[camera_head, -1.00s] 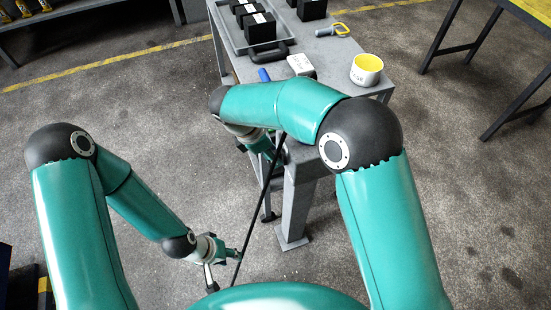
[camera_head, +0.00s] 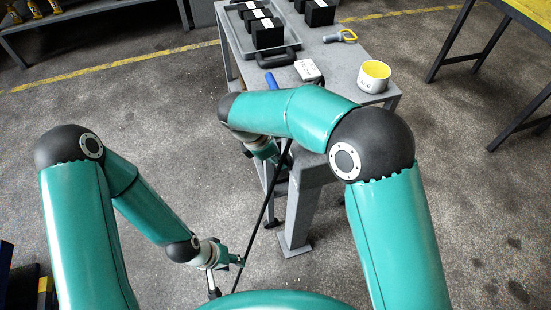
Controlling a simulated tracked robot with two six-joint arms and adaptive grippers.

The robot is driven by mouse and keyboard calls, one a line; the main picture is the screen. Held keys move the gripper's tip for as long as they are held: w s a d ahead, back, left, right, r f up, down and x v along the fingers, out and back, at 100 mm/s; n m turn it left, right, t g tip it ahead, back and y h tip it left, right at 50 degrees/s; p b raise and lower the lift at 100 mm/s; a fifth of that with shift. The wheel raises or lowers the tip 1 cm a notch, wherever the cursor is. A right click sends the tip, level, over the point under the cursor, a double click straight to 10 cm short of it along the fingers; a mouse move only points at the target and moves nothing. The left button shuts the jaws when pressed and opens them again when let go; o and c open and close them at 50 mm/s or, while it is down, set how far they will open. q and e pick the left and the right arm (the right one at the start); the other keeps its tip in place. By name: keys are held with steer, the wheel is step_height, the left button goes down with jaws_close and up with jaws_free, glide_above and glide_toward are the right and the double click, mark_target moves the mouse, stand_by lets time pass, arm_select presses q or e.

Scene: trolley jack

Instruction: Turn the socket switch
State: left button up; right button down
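I cannot make out a socket switch for certain. A white box (camera_head: 308,71) with dark marks lies on the grey table (camera_head: 345,92), too small to identify. A long thin black rod (camera_head: 262,218) slants from beside the table leg down to the bottom edge. My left gripper (camera_head: 226,276) is low at the lower middle, its fingers apart, just left of the rod. I see nothing between the fingers. My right gripper (camera_head: 262,155) hangs under my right arm beside the table, mostly hidden by it, so its finger state is unclear.
A tray (camera_head: 232,30) with black boxes stands at the table's back. Another table (camera_head: 528,12) is at right.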

steer(key=shift+s+d+f+m+t+y+b, duration=0.2)
steer(key=shift+s+f+m+t+y+b, duration=0.45)
steer(key=shift+t+b, duration=3.9)
steer(key=shift+s+d+f+m+t+y+b, duration=0.35)
steer(key=shift+m+t+b, duration=0.5)
steer(key=shift+b, duration=7.3)
steer(key=shift+s+f+m+t+y+b, duration=0.55)
steer(key=shift+t+b, duration=2.15)
steer(key=shift+b, duration=3.65)
steer(key=shift+w+f+m+h, duration=0.15)
steer(key=shift+m+h, duration=0.1)
steer(key=c, duration=1.1)
jaws_free()
steer(key=shift+r, duration=0.25)
step_height(320, 180, up, 10)
steer(key=shift+f, duration=0.1)
